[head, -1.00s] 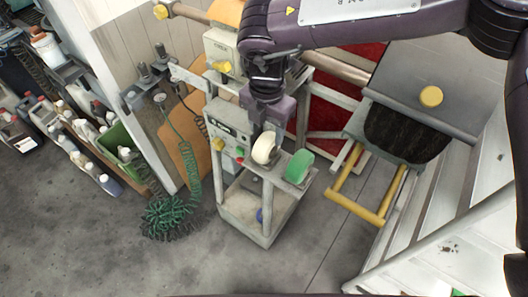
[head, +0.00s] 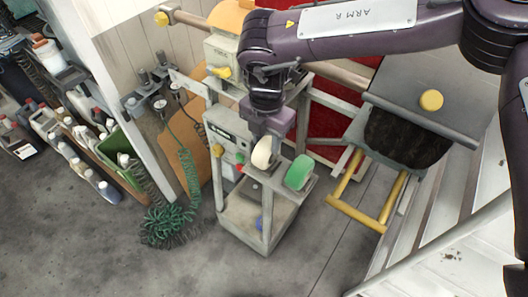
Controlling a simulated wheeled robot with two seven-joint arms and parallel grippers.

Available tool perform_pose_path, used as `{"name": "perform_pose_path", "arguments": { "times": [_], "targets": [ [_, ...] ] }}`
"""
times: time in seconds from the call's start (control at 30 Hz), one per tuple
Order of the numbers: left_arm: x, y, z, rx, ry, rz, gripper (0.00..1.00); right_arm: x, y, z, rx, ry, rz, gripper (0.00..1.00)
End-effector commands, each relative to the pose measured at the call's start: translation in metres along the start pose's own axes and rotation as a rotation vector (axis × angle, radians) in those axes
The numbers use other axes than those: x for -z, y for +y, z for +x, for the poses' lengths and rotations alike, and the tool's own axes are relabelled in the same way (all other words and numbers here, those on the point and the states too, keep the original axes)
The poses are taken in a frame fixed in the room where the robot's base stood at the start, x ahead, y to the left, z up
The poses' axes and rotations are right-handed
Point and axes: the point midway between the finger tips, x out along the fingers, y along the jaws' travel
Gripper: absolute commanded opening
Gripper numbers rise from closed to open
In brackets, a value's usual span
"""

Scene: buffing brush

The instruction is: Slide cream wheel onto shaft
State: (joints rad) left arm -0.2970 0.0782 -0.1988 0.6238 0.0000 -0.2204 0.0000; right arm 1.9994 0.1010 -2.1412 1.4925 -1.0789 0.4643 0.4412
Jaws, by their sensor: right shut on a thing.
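The cream wheel (head: 262,153) is a small pale disc in the middle of the head view, beside the front of the grey machine. My right gripper (head: 264,137) points down from above and is shut on the cream wheel. A green wheel (head: 299,172) sits just right of it, over a small grey plate on the machine's frame. The shaft is not clearly visible; the wheel and gripper hide that spot, so I cannot tell whether the wheel is around it. My left gripper is not in view.
The machine's frame (head: 222,178) with its posts and a control box (head: 225,130) stands close around the wheel. A grey bench with a yellow frame (head: 358,212) is at right. Hoses (head: 170,225) and bottles lie left. The floor in front is clear.

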Motion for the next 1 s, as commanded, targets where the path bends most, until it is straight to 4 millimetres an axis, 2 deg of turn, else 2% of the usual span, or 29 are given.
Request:
{"name": "perform_pose_path", "arguments": {
  "times": [0.8, 1.0],
  "targets": [
    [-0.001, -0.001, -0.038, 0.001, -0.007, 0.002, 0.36, 0.000, 0.000, -0.052, -0.001, 0.000, 0.001, 0.14],
    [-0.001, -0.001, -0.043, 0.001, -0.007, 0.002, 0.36, 0.000, 0.000, -0.058, 0.000, 0.000, 0.001, 0.14]
  ]
}}
